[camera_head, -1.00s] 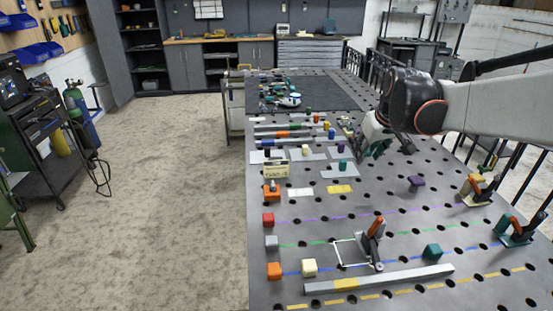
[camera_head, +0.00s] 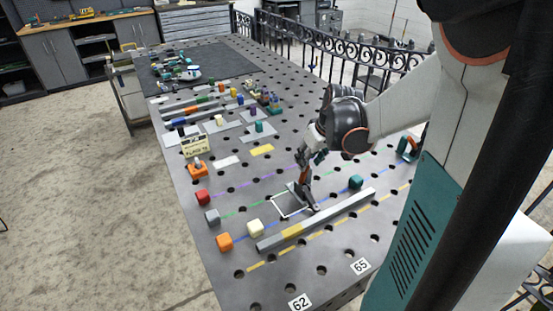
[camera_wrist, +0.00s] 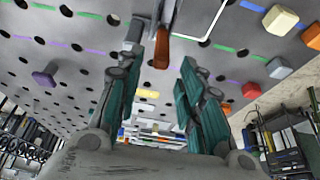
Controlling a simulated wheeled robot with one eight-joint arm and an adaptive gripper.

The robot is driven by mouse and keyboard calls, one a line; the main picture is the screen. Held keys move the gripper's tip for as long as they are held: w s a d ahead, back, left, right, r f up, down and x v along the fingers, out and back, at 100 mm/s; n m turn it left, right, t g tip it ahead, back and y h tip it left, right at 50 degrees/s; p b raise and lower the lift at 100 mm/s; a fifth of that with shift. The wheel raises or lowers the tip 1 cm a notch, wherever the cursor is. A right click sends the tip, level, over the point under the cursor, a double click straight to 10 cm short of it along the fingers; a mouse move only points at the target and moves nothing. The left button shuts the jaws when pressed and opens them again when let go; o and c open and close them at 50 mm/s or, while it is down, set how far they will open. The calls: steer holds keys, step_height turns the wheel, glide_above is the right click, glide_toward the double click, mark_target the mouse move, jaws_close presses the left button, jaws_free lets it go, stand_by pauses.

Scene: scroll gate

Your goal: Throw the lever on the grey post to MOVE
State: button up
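A lever with an orange-brown handle (camera_head: 304,177) stands on a grey mount (camera_head: 310,202) beside a white square outline on the table. My gripper (camera_head: 314,153) is right above it and partly hides it in the head view. In the wrist view the handle (camera_wrist: 162,48) lies between the two teal-padded fingers of my gripper (camera_wrist: 161,68), which are apart with a gap around it. I cannot tell whether a finger touches it. No MOVE marking is readable.
A long grey bar (camera_head: 325,217) with a yellow section lies in front of the lever. A teal block (camera_head: 356,182) stands to its right. Cream (camera_head: 255,228), orange (camera_head: 224,242), grey (camera_head: 212,216) and red (camera_head: 202,197) blocks stand to the left. A teal clamp (camera_head: 408,150) is farther right.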

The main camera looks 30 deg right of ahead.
mark_target(304, 174)
steer(key=b+x, duration=0.2)
steer(key=x, duration=0.6)
steer(key=shift+d, duration=0.1)
steer(key=shift+r, duration=0.1)
jaws_close()
